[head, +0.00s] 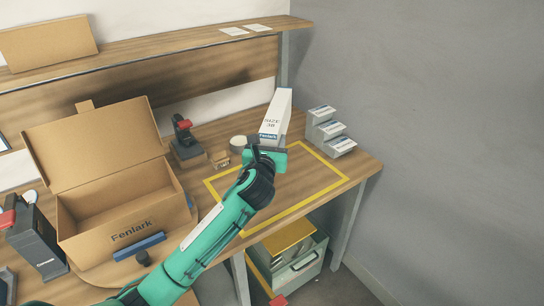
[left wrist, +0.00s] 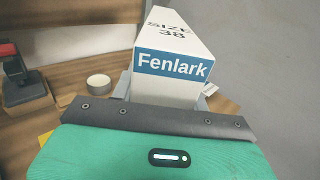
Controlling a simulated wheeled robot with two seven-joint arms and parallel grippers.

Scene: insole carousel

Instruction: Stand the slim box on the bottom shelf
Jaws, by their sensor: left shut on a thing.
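The slim box (head: 276,115) is long and white with a blue Fenlark band and "SIZE 38" on it. My left gripper (head: 266,152) is shut on its near end, above the back of the table. In the left wrist view the box (left wrist: 175,35) points away from the camera between grey fingers; the fingertips are mostly hidden. I cannot tell whether the box touches the table. A wooden shelf (head: 150,56) runs above the back of the table. Whether it is the bottom shelf I cannot tell. My right gripper is not in view.
The table has a yellow taped outline (head: 318,192), mostly empty inside. Stacked grey trays with labels (head: 330,130) stand right of the box. An open Fenlark carton (head: 125,215), a tape roll (head: 238,143) and a red-black tool (head: 185,140) stand left. A grey bin (head: 298,272) is below.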

